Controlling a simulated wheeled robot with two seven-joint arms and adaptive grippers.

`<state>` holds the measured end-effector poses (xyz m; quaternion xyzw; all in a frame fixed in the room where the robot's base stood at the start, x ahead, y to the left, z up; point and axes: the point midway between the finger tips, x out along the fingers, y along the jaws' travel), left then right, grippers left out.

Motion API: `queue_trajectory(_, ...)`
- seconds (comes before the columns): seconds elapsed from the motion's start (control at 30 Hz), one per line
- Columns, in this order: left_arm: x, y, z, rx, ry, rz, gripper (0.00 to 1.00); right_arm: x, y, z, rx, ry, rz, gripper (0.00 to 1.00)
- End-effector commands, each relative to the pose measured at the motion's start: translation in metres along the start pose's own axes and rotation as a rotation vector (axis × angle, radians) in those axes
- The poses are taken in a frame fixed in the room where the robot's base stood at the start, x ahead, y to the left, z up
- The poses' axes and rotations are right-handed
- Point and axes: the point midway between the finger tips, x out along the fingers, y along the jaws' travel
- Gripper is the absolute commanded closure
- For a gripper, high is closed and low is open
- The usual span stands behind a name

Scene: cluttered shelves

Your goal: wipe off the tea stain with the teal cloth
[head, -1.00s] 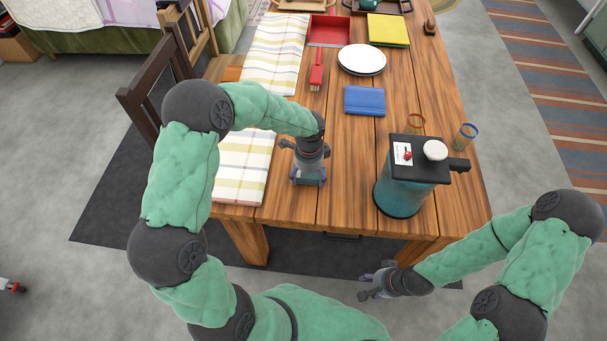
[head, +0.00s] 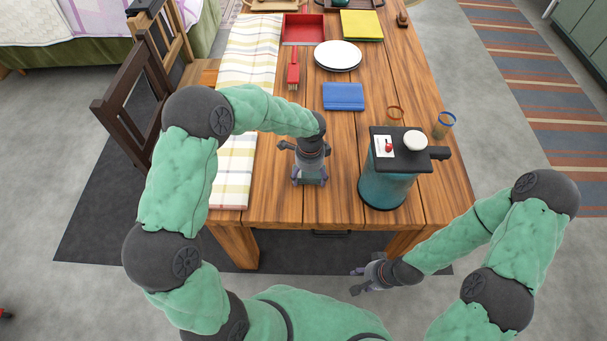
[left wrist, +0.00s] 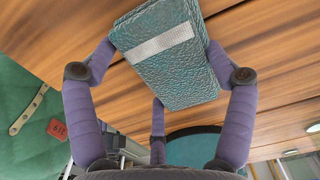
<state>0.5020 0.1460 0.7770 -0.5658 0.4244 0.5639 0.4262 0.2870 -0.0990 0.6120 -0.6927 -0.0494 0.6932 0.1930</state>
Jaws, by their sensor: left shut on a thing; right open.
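The teal cloth (left wrist: 160,75) is a folded, textured dark teal pad with a pale stripe, seen in the left wrist view. My left gripper (left wrist: 160,70) is shut on it, with purple fingers on its sides. In the head view, my left gripper (head: 310,180) points down over the near part of the wooden table, left of the dispenser, and mostly hides the cloth. I cannot tell whether the cloth touches the tabletop. My right gripper (head: 356,281) is open and empty, in front of the table's near edge. I cannot make out the tea stain in either view.
A teal dispenser (head: 386,188) with a black top stands right of my left gripper, with two glasses (head: 442,125) (head: 394,116) behind it. A blue folded cloth (head: 343,96), white plates (head: 338,56), a red brush (head: 293,70) and a striped runner (head: 237,160) lie on the table.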

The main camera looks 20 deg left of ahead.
Motion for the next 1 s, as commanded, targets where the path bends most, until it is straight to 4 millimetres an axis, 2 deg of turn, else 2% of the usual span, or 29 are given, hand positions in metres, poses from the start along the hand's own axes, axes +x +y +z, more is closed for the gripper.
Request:
queue_trajectory(0.4,-0.001,0.002,-0.002,0.001,-0.001,0.006,0.53,-0.003,-0.001,0.000,0.000,0.000,0.000,0.53)
queue_trajectory(1.0,-0.053,0.001,-0.002,0.000,0.000,0.003,0.53,-0.043,-0.015,0.002,0.000,0.000,0.000,0.53)
